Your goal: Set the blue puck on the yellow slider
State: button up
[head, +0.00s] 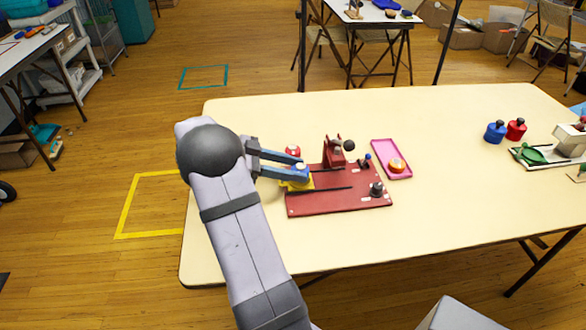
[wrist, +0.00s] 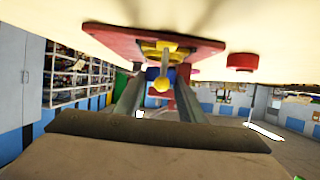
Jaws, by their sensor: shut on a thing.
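The yellow slider (head: 296,184) sits at the left end of a dark red board (head: 335,203) on the table; in the wrist view the slider (wrist: 165,48) shows with a yellow knob on a thin stem. My gripper (head: 303,168) is over the slider, its two fingers shut on the blue puck (head: 301,167). Only a little of the puck (wrist: 173,75) shows between the fingers in the wrist view. I cannot tell whether the puck touches the slider.
A red puck (head: 293,150) lies on the table just behind my fingers. The board bears a red upright bracket (head: 333,151) and a dark knob (head: 377,189). A pink tray (head: 385,147) holds an orange puck (head: 397,166). The table's front right is clear.

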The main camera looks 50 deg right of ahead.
jog(key=shift+f+b, duration=0.85)
dwell(0.4)
jog(key=o, duration=0.8)
jog(key=shift+c, duration=0.2)
jog(key=shift+w+a+r, duration=0.1)
jog(key=shift+w, duration=0.05)
jog(key=shift+p+v, duration=1)
jog(key=shift+v, duration=4.35)
jog(key=shift+a, duration=0.1)
jog(key=shift+a+r+n+p, duration=0.2)
jog(key=shift+n+p, duration=0.2)
jog(key=s+a+r+n+t+y+p, duration=0.3)
jog(key=s+a+n+p, duration=0.1)
jog(key=a+n+p, duration=0.3)
jog(key=s+a+r+n+t+y+p, duration=0.3)
jog(key=a+n+p, duration=0.4)
jog(key=a+n, duration=0.3)
jog(key=s+a+r+n+t+y+p, duration=0.3)
jog(key=s+a+n+p, duration=0.2)
jog(key=a+n+p, duration=0.3)
jog(key=a+n, duration=0.1)
jog(key=a, duration=0.3)
jog(key=shift+r, duration=0.3)
